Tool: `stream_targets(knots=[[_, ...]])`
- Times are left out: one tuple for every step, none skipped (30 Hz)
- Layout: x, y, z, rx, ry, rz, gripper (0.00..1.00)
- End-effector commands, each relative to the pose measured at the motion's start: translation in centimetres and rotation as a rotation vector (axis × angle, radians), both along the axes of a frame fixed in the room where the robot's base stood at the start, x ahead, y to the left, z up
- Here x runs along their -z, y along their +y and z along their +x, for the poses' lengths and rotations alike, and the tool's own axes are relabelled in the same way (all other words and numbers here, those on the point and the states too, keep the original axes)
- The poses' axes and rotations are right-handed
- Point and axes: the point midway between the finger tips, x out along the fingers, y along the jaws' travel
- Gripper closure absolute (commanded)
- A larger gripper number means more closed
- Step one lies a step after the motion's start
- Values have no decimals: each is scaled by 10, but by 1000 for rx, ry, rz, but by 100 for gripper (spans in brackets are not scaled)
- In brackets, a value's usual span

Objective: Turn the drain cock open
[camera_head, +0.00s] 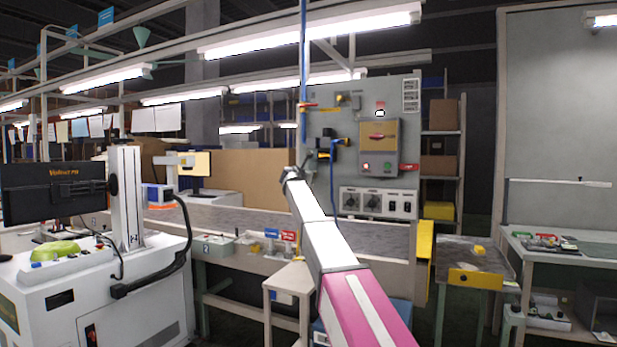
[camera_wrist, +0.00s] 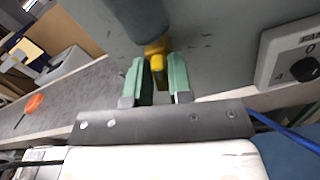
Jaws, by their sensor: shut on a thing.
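In the wrist view the drain cock (camera_wrist: 157,63) is a small yellow piece under a dark blue-grey cylindrical bowl (camera_wrist: 138,16). My gripper (camera_wrist: 159,65) has its two green fingers on either side of the cock and is shut on it. The cock's lower end is between the fingers, and its turn angle is hard to tell. In the head view my arm reaches up to the grey panel (camera_head: 345,105), ending below and left of a dark unit with yellow parts (camera_head: 323,150). The fingers and the cock are not clear there.
A blue hose (camera_head: 332,185) hangs beside the dark unit. A control box with knobs (camera_head: 378,203) is at the panel's lower right; its corner also shows in the wrist view (camera_wrist: 290,65). An orange knob (camera_wrist: 34,103) lies left of my gripper. The conveyor (camera_head: 230,218) runs below.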

Motion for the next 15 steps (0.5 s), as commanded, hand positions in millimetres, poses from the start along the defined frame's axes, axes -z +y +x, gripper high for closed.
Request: stream_targets(knots=[[0, 0, 0, 0, -22, 38, 100], [0, 0, 0, 0, -36, 62, 100], [0, 0, 0, 0, -55, 95, 100], [0, 0, 0, 0, -70, 120, 100], [0, -1, -1, 0, -84, 145, 100], [0, -1, -1, 0, -104, 178, 100], [0, -1, -1, 0, -118, 203, 100], [0, -1, -1, 0, -132, 227, 100], [0, -1, -1, 0, -151, 260, 100], [1, -1, -1, 0, -166, 285, 100], [1, -1, -1, 0, -180, 310, 100], [1, -1, -1, 0, -199, 342, 100], [1, -1, -1, 0, -213, 367, 100], [1, -1, -1, 0, -228, 392, 100], [1, -1, -1, 0, -247, 425, 100]])
